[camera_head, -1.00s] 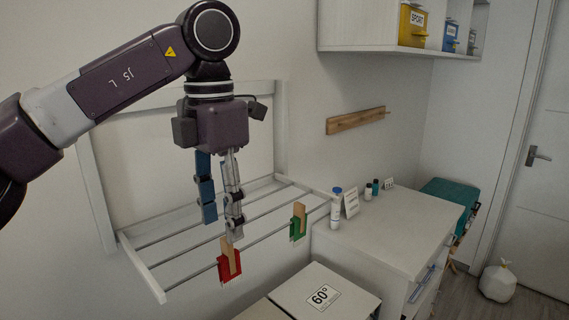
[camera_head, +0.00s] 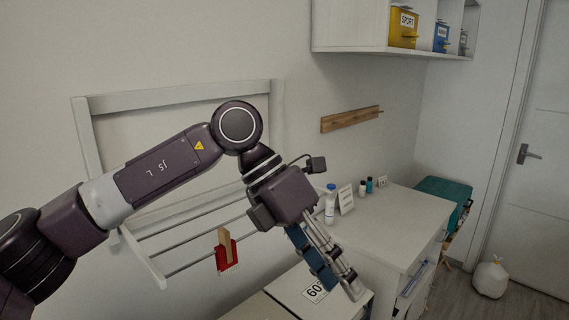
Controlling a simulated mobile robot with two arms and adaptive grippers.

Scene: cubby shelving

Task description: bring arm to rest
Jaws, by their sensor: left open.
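My left arm comes in from the left across the wall drying rack (camera_head: 152,270). My left gripper (camera_head: 343,290) points down and to the right, in front of the white cabinet and above the white box. Its fingers are open and nothing shows between them. A red clip with a wooden part (camera_head: 227,252) hangs on the rack's front bar, to the left of the gripper and apart from it. The right part of the rack is hidden behind my gripper. My right gripper is not in view.
A white cabinet (camera_head: 408,226) carries a white bottle (camera_head: 330,204), a small sign (camera_head: 346,199) and small bottles. A white box with a 60° label (camera_head: 315,290) lies below my gripper. A wooden hook rail (camera_head: 350,119) and a shelf (camera_head: 360,42) are on the wall.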

